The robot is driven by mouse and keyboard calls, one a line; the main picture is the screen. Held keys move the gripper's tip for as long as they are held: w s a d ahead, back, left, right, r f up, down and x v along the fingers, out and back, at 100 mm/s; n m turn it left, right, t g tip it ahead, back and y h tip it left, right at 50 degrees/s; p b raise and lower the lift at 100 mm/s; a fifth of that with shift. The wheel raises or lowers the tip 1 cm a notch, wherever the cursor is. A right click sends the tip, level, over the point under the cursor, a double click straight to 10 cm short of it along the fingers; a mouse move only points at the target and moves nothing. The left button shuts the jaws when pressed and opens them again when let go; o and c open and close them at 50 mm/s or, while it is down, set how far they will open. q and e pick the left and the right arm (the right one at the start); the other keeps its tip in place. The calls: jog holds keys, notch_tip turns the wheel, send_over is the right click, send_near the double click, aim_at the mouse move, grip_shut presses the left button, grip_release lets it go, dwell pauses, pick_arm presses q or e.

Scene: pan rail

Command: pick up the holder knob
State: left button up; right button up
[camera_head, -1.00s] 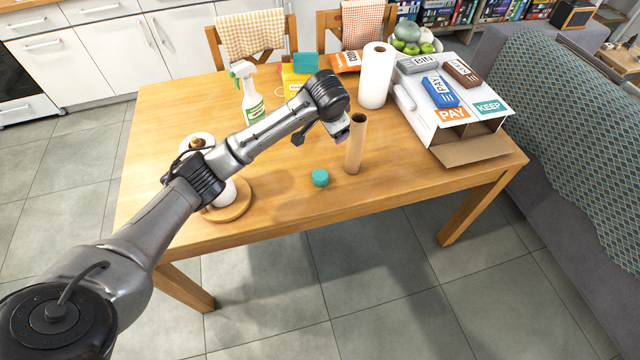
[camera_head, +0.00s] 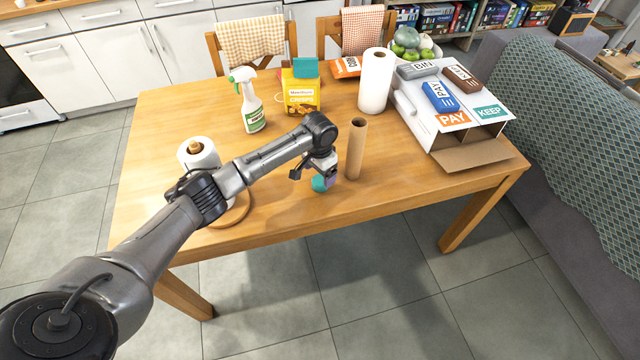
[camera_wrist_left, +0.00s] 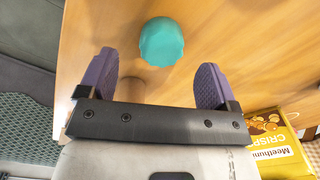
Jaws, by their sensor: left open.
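The holder knob (camera_head: 319,185) is a small teal, ribbed disc on the wooden table near its front edge. My left gripper (camera_head: 327,176) is right at it in the head view and partly hides it. In the left wrist view the knob (camera_wrist_left: 162,41) lies just beyond the two purple fingertips, roughly between them in line. The left gripper (camera_wrist_left: 155,68) is open and empty there. I cannot tell whether a finger touches the knob. My right gripper is not in view.
A cardboard tube (camera_head: 356,148) stands upright close to the right of my left gripper. A roll holder with a white roll (camera_head: 200,158) stands to the left, partly behind my arm. A spray bottle (camera_head: 250,105), crisps box (camera_head: 301,92), paper roll (camera_head: 376,82) and sorting box (camera_head: 455,117) stand farther back.

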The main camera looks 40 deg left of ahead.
aim_at(319, 181)
pick_arm(q)
jog(key=shift+a+f+b, duration=0.15)
jog(key=shift+f+b, duration=0.6)
jog(key=shift+f, duration=2.05)
jog(key=shift+c, duration=0.3)
jog(key=c, duration=0.9)
